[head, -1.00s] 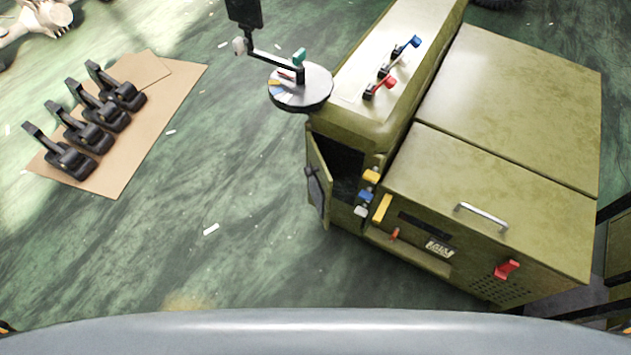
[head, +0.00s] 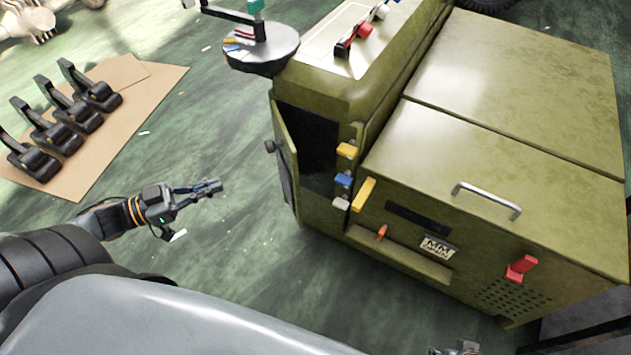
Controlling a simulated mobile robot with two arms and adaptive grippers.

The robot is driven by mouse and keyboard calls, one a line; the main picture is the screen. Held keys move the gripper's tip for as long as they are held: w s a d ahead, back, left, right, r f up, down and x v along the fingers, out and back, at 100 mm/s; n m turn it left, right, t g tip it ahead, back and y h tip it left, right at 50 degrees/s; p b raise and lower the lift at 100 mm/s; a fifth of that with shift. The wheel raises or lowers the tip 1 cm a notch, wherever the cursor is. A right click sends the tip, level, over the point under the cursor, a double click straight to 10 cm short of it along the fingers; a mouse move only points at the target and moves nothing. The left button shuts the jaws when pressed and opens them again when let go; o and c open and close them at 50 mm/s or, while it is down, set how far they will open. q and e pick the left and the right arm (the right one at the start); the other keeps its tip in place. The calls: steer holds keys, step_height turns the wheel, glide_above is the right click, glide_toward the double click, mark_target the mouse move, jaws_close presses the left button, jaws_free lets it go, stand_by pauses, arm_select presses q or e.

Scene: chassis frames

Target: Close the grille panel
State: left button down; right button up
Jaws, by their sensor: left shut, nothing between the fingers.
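The open panel (head: 286,165) is a narrow olive door on the left front of the olive machine (head: 470,190). It stands swung outward, with a dark opening beside it and a dark knob on its outer face. I take it for the grille panel; its outer face shows only edge-on. My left gripper (head: 214,187) is shut and empty, above the floor left of the panel and clear of it. A small piece at the bottom edge looks like part of my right gripper (head: 455,350); its fingers cannot be made out.
Yellow, blue and grey latches (head: 345,178) line the right of the opening. A round tray (head: 262,52) overhangs above the panel. A red lever (head: 520,268) sits by vent holes at the front right. Black clamps on cardboard (head: 130,110) lie left. The floor before the panel is clear.

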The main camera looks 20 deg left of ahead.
arm_select(q)
steer(key=d+h, duration=0.1)
steer(key=d, duration=0.1)
steer(key=b, duration=0.3)
glide_toward(292, 165)
steer(key=w, duration=0.1)
arm_select(e)
steer(key=v, duration=0.9)
arm_select(q)
steer(key=w+d+b, duration=0.1)
steer(key=w+d, duration=0.1)
steer(key=shift+w+d+m+g, duration=0.25)
steer(key=shift+d+m+g, duration=0.05)
steer(key=shift+d+m, duration=0.1)
steer(key=shift+b+x, duration=0.55)
steer(key=shift+x, duration=0.45)
steer(key=shift+w+d+r, duration=0.15)
steer(key=shift+w+d, duration=0.05)
steer(key=shift+d, duration=0.05)
arm_select(e)
steer(key=shift+w+a+f+t+y, duration=0.15)
steer(key=shift+w+t, duration=0.4)
steer(key=shift+w, duration=0.4)
steer(key=shift+w+a+f+t+y, duration=0.15)
steer(key=shift+w+t, duration=0.45)
steer(key=shift+w, duration=0.35)
steer(key=shift+w+a+f+t, duration=0.1)
steer(key=shift+w+a+t, duration=0.1)
steer(key=shift+w+t, duration=0.55)
steer(key=shift+w, duration=0.2)
